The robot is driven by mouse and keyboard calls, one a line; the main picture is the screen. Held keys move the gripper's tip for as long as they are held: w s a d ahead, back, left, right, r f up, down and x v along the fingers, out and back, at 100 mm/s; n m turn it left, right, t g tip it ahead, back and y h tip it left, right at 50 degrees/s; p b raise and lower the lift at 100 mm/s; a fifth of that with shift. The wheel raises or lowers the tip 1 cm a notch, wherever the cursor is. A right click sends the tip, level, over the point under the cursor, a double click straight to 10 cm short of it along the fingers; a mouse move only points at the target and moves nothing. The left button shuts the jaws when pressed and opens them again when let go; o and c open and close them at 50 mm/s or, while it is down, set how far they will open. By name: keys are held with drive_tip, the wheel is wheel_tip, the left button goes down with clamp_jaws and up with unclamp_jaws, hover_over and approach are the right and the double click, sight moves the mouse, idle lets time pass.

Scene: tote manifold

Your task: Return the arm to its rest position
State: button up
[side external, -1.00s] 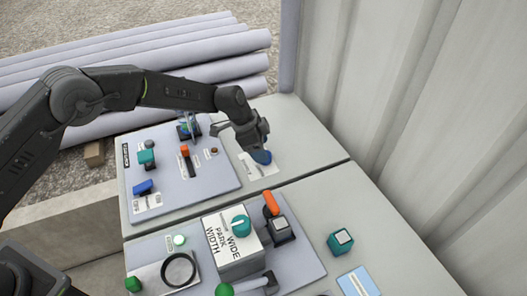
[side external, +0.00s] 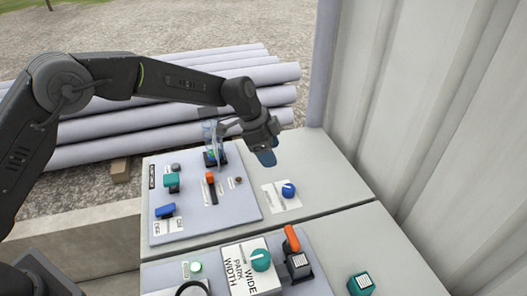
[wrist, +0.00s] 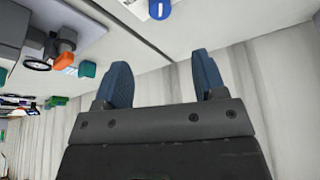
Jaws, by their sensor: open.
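My gripper (side external: 266,156) hangs in the air above the back panel, its blue fingers pointing down. In the wrist view its two fingers (wrist: 160,72) are spread apart with nothing between them. A blue knob (side external: 289,190) sits on a white label card (side external: 279,201) on the grey bench top, just below and right of the fingertips, apart from them. The knob also shows at the top edge of the wrist view (wrist: 159,9).
The left board (side external: 225,205) carries an orange-handled lever (side external: 210,177), a teal knob and a blue switch. A box with a teal dial (side external: 261,260) stands in front. A corrugated wall (side external: 420,100) rises at right; grey pipes (side external: 90,150) lie behind.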

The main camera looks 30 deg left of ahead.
drive_tip(key=s+a+r+n+t+y, duration=0.1)
drive_tip(key=s+a+r+n, duration=0.2)
drive_tip(key=s+a+r, duration=0.45)
drive_tip(key=s+a+r+n+t, duration=0.1)
drive_tip(key=s+a+r+n, duration=0.25)
drive_tip(key=s+r, duration=0.55)
drive_tip(key=s+a+n+t+y, duration=0.1)
drive_tip(key=s+a+n, duration=0.2)
drive_tip(key=s, duration=0.6)
drive_tip(key=s+a+n+t+y, duration=0.1)
drive_tip(key=s+a+n, duration=0.3)
drive_tip(key=s, duration=0.5)
drive_tip(key=shift+s+a+f+y, duration=0.15)
drive_tip(key=shift+a+f+y, duration=0.05)
drive_tip(key=shift+a+y, duration=0.25)
